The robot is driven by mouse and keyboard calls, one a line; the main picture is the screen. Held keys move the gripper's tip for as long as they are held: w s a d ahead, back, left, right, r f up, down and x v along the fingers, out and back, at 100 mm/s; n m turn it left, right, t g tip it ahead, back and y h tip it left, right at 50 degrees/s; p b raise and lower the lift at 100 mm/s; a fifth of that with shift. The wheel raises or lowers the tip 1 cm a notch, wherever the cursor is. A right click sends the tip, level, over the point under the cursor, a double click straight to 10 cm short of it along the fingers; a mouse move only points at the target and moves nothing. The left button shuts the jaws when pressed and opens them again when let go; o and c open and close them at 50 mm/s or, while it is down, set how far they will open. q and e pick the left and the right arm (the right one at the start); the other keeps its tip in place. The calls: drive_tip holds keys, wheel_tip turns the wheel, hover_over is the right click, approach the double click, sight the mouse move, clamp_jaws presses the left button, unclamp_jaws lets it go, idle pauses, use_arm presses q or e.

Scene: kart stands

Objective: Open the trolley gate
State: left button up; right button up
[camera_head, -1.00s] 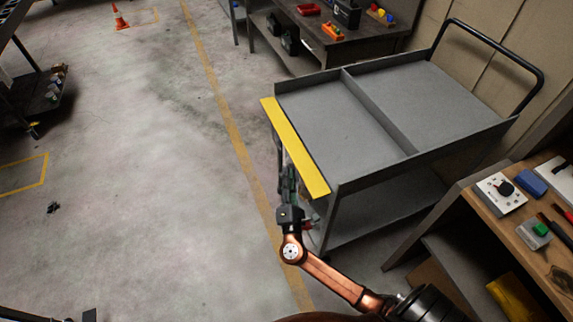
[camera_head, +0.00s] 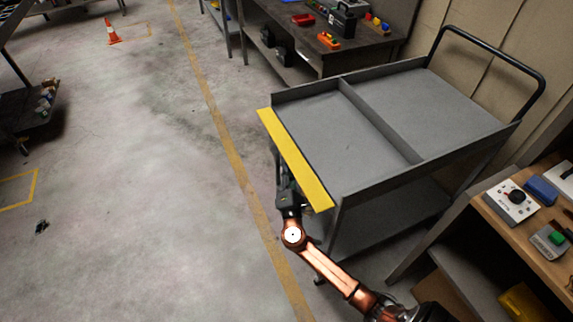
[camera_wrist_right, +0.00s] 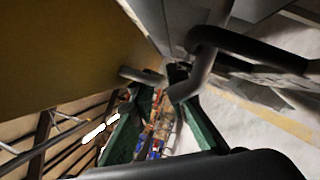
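The grey trolley (camera_head: 325,112) stands right of centre in the head view. Its gate, a yellow panel (camera_head: 292,157), runs along the trolley's left end; it also shows as a dull yellow surface (camera_wrist_right: 70,50) in the right wrist view. My right gripper (camera_head: 279,172) is just below and beside the gate, its tips partly hidden by it. In the wrist view the right gripper's green-sided fingers (camera_wrist_right: 160,90) are apart, close to a dark bent bar (camera_wrist_right: 190,88) by the gate; I see no clear grip on it. My left gripper is out of view.
A wooden workbench (camera_head: 545,225) with small devices stands close at the right. A dark table (camera_head: 375,50) with tools is behind the trolley. An orange cone (camera_head: 112,32) stands far left. The floor left of the trolley is clear.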

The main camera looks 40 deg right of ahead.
clamp_jaws()
idle(0.3)
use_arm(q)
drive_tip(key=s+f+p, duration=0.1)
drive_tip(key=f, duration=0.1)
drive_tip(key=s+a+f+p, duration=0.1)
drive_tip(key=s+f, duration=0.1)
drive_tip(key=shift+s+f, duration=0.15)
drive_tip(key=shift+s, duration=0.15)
use_arm(e)
drive_tip(key=r+m, duration=0.1)
drive_tip(key=m, duration=0.1)
drive_tip(key=a+m+g, duration=0.1)
drive_tip(key=m, duration=0.1)
drive_tip(key=shift+w+r+g, duration=0.15)
drive_tip(key=shift+r+g, duration=0.15)
drive_tip(key=shift+r, duration=0.1)
